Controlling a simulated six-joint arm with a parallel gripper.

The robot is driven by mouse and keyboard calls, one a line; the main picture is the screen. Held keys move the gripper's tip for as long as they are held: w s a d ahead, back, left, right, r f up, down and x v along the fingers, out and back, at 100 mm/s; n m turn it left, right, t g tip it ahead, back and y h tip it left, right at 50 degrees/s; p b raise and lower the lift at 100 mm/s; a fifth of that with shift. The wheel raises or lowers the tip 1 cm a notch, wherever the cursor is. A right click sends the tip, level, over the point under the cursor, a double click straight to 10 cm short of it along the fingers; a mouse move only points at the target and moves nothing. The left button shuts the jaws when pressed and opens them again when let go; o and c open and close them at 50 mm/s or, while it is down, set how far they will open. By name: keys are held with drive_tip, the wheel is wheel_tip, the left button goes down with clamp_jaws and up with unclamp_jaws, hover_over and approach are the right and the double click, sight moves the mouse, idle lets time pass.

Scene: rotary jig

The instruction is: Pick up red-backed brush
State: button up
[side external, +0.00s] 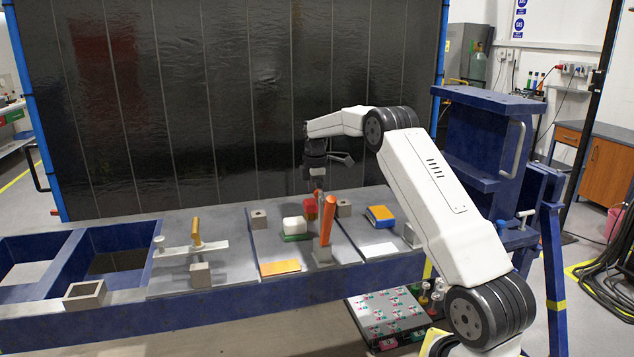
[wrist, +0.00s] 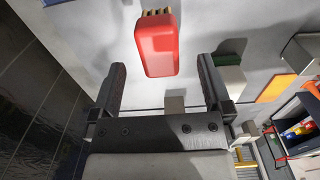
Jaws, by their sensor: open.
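The red-backed brush (wrist: 157,45) shows in the wrist view as a rounded red block with yellowish bristles along its far edge. In the side view a small red item (side external: 310,207), which looks like the same brush, is on the grey work surface just below my gripper (side external: 317,183). In the wrist view my gripper (wrist: 161,66) is open, with one dark finger on each side of the brush's near end. Gaps show between the fingers and the brush, and nothing is held. The height between fingertips and brush is hard to judge.
An orange clamp handle (side external: 327,220) stands upright close to the brush. A white-and-green block (side external: 294,226) sits to the left, a blue-and-yellow block (side external: 381,216) to the right. Small grey blocks (side external: 258,219) stand nearby. A dark curtain (side external: 230,90) hangs behind the bench.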

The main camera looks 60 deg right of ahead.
sight(315, 205)
drive_tip(key=shift+f, duration=2.55)
drive_tip(key=shift+w, duration=0.1)
clamp_jaws()
drive_tip(key=shift+r, duration=0.2)
